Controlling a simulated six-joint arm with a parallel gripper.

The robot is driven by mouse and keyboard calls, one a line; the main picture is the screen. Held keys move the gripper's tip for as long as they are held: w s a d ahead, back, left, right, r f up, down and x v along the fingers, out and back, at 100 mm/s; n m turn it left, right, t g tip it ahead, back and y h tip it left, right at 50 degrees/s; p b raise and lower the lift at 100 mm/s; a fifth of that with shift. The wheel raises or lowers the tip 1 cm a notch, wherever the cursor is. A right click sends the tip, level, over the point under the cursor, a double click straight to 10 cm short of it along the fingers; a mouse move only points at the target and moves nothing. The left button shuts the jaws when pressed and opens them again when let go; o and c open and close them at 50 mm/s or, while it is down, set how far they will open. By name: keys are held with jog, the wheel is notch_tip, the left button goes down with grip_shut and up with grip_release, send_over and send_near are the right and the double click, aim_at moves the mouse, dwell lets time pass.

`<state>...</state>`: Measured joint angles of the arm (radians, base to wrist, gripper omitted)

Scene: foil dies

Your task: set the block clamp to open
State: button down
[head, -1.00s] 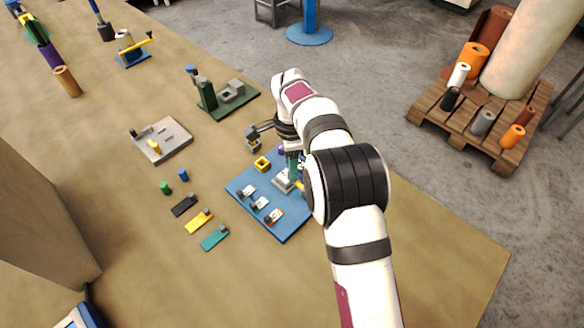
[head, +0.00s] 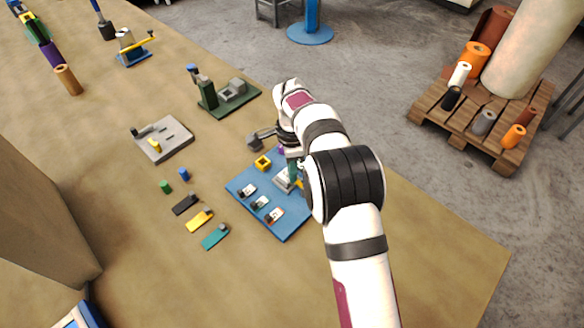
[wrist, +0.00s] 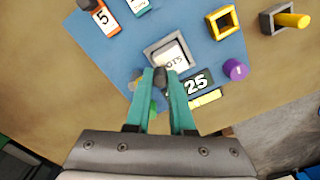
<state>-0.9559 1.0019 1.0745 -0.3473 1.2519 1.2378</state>
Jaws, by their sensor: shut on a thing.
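On the blue board (head: 245,188) stands a grey square block (head: 283,181) with a white lettered plate, which looks like the block clamp. It also shows in the wrist view (wrist: 169,52), its lettering partly readable. My gripper (wrist: 163,82) has its teal fingers shut on a small dark lever or knob (wrist: 160,75) at the block's near edge. The fingers hide the lower part of this lever and its pivot, so I cannot tell its exact setting. In the head view my gripper (head: 294,172) is mostly behind my arm.
A dark plate marked 25 (wrist: 197,83), a yellow bar (wrist: 205,99) and a purple knob (wrist: 235,69) are close right of the fingers. A yellow square frame (wrist: 222,21) and numbered tags (wrist: 102,17) are farther off. A green-based vise (head: 228,98) stands behind the board.

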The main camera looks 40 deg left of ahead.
jog(key=shift+s+n, duration=0.1)
jog(key=shift+n, duration=0.2)
jog(key=n, duration=0.1)
jog(key=s+n, duration=0.1)
jog(key=n, duration=0.2)
jog(key=shift+s+d+n, duration=0.25)
jog(key=shift+s+n, duration=0.05)
jog(key=shift+s, duration=0.05)
jog(key=n, duration=0.2)
jog(key=s+d+n, duration=0.1)
jog(key=n, duration=0.1)
jog(key=shift+s, duration=0.2)
jog(key=n, duration=0.2)
jog(key=s+d+n, duration=0.1)
jog(key=n, duration=0.1)
jog(key=shift+d+n, duration=0.2)
jog(key=shift+n, duration=0.2)
jog(key=shift+d+n, duration=0.35)
jog(key=shift+n, duration=0.6)
jog(key=shift+d+n, duration=0.35)
jog(key=shift+n, duration=0.6)
jog(key=shift+d, duration=0.1)
jog(key=c, duration=0.8)
grip_release()
